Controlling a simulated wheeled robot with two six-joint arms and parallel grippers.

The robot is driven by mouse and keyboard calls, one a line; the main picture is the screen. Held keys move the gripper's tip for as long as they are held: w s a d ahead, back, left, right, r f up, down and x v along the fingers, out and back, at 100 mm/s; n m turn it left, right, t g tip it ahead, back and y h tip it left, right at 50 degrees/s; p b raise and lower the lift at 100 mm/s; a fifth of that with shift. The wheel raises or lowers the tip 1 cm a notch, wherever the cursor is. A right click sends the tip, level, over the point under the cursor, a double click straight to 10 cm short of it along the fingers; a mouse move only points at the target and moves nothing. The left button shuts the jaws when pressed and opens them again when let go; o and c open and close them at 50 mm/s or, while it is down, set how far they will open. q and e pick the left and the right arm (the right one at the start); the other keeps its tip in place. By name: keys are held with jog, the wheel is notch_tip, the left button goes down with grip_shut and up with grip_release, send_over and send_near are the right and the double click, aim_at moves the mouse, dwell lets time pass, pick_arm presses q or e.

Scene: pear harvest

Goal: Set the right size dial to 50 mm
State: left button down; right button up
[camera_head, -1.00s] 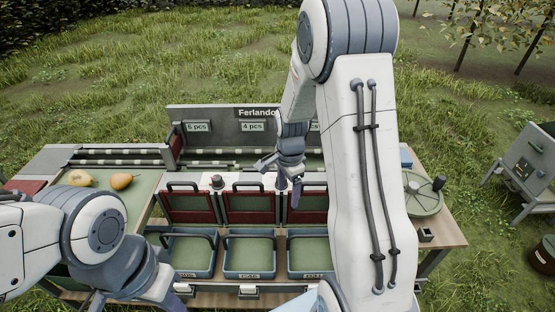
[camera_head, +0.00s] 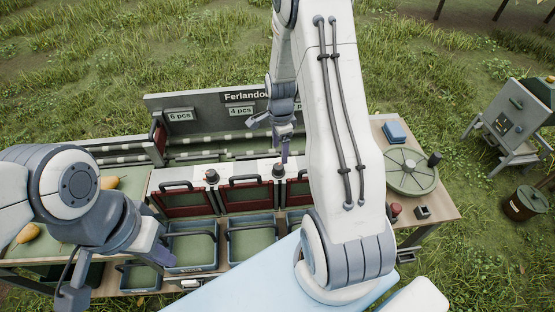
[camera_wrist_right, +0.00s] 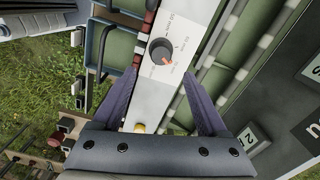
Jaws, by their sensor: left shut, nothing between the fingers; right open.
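The right size dial (camera_head: 278,170) is a small dark knob on the white strip above the bins. The right wrist view shows a dial (camera_wrist_right: 160,51), a grey-black round knob with an orange-red pointer toward the lower right. In the head view my right gripper (camera_head: 284,155) is close to the right dial. The left size dial (camera_head: 212,176) stands further left. My left gripper (camera_head: 163,257) is shut and empty near the left bins.
Green-lined bins (camera_head: 192,268) with dark handles stand before the strip. The sorter's back board (camera_head: 205,103) rises behind it. Yellow pears (camera_head: 28,233) lie at left. A round green turntable (camera_head: 410,172) and blue box (camera_head: 396,132) are at right.

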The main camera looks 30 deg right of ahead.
aim_at(278, 166)
jog(key=f, duration=0.2)
jog(key=f+p, duration=0.1)
jog(key=f, duration=0.3)
jog(key=shift+w+a+f+p, duration=0.15)
jog(key=shift+a+f+p, duration=0.1)
jog(key=shift+f+p, duration=0.1)
jog(key=shift+f, duration=0.5)
grip_shut()
